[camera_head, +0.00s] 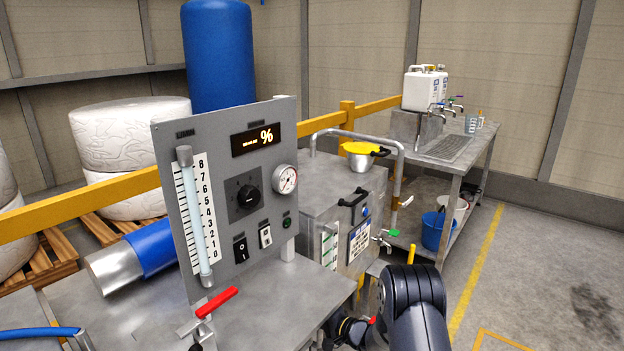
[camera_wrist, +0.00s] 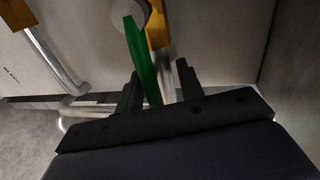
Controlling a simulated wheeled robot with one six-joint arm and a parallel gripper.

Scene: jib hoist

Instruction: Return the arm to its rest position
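My gripper (camera_wrist: 159,75) shows in the wrist view with its two dark fingers apart. A green lever (camera_wrist: 138,45) runs down into the space between them, nearer the left finger. A gap shows on its right, so the fingers do not look closed on it; whether one touches it I cannot tell. In the head view my dark arm (camera_head: 412,305) is at the bottom, right of the middle, and my fingers cannot be made out. A green-handled valve (camera_head: 390,234) sits on the front of the steel tank (camera_head: 312,190).
A red-handled valve (camera_head: 216,303) stands on the near bench, before the grey gauge panel (camera_head: 228,185). A yellow rail (camera_head: 385,106) runs behind. A steel table (camera_head: 468,150) with white canisters (camera_head: 420,92) and a blue bucket (camera_head: 434,230) is farther back. Floor at right is clear.

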